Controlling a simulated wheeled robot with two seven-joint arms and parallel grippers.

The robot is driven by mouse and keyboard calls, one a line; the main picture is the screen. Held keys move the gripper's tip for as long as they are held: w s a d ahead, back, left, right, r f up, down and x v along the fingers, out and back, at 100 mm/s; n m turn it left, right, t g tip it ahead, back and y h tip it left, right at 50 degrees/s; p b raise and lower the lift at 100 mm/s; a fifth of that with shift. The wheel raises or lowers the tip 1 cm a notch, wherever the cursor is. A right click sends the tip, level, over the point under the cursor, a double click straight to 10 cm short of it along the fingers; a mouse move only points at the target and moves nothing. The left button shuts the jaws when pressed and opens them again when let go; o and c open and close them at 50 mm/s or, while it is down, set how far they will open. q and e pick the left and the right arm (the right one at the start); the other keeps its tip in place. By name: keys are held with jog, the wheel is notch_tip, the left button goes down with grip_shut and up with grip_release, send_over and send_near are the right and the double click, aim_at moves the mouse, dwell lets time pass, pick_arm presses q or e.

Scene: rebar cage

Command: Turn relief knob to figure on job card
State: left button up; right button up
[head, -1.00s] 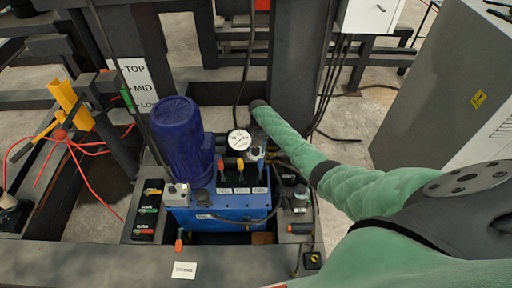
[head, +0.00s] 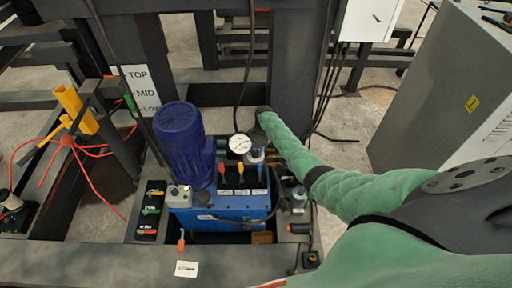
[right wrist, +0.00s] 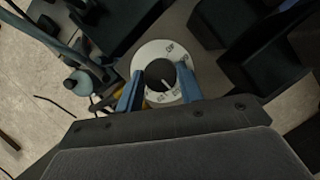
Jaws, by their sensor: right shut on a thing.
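The relief knob (right wrist: 159,74) is a dark round knob with a white pointer line, in the middle of a pale, marked dial plate (right wrist: 150,50) in the right wrist view. My right gripper (right wrist: 158,84) has its two blue fingers on either side of the knob, shut on it. In the head view my green right arm reaches in from the right and ends just right of the pressure gauge (head: 240,144); its fingers are hard to make out there. My left gripper is not in view.
Dark frame posts and a grey cabinet (head: 430,90) surround the spot.

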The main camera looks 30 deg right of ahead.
jog(key=shift+r+m+t+p, duration=0.2)
jog(key=shift+m+t+p, duration=0.2)
jog(key=shift+m+p, duration=0.55)
jog(key=m+t+p, duration=0.1)
jog(key=m+p, duration=0.1)
jog(key=shift+s+m+y, duration=0.15)
jog(key=shift+m+y, duration=0.2)
jog(key=shift+y, duration=0.05)
jog(key=shift+f+m+t, duration=0.15)
jog(key=shift+m+t, duration=0.25)
jog(key=shift+m, duration=0.5)
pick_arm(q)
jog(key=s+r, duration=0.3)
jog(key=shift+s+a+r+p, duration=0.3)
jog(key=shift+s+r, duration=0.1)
pick_arm(e)
jog(key=shift+d+m, duration=0.1)
jog(key=shift+m, duration=0.4)
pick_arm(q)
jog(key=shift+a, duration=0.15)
pick_arm(e)
jog(key=o, duration=1)
